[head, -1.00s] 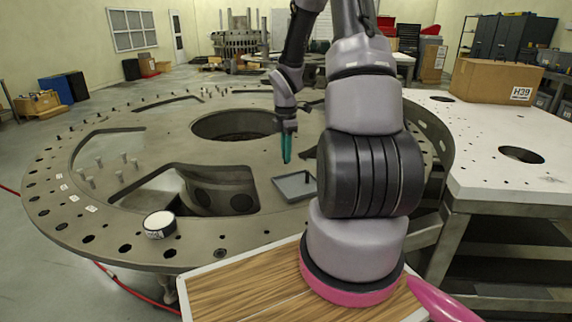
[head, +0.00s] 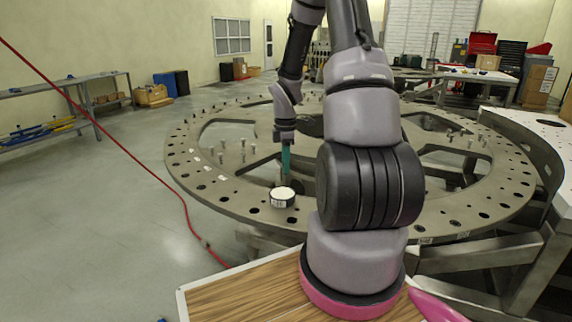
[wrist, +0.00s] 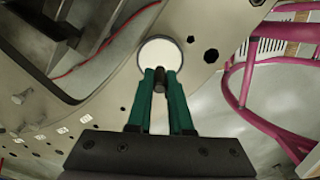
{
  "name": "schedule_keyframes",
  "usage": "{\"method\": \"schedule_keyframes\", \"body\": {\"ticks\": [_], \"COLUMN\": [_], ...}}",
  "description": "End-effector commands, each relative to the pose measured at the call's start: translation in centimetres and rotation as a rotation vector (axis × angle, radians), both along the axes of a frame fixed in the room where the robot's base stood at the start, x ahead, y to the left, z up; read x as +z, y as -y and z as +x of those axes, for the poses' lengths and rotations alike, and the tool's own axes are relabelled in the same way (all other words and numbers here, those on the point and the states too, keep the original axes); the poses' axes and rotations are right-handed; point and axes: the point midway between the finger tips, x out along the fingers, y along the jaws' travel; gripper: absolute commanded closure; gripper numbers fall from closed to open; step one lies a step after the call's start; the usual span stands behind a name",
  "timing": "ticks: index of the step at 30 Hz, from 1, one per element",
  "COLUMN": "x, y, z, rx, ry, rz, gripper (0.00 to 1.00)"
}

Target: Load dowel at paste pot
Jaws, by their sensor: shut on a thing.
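The paste pot (head: 282,198) is a short dark round pot with a white top and a label on its side. It stands on the near rim of the turret plate (head: 215,192). In the wrist view its white top (wrist: 153,50) lies just past the fingertips. My gripper (head: 286,174) points down over the plate, close to the pot. In the wrist view its teal fingers (wrist: 160,80) are shut on a short dark dowel (wrist: 160,72), whose end overlaps the pot's white top. I cannot tell whether the dowel touches the paste.
The turret plate has large cut-outs, holes and several upright pegs (head: 220,160). A red cable (head: 185,215) runs over the floor at left. A workbench (head: 65,110) stands at far left.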

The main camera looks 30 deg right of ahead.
Motion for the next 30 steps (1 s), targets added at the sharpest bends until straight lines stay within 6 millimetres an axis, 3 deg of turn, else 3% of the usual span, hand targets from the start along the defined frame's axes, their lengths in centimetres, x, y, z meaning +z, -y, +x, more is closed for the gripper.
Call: {"method": "schedule_keyframes", "body": {"ticks": [7,21,30], "x": [-1.0,-5.4,-6.0], "y": [0.0,0.0,0.0], "z": [0.0,0.0,0.0], "rx": [-0.008,-0.007,-0.007], "ry": [-0.002,-0.001,0.000], "rz": [0.001,0.000,0.000], "gripper": [1.00,1.00,1.00]}}
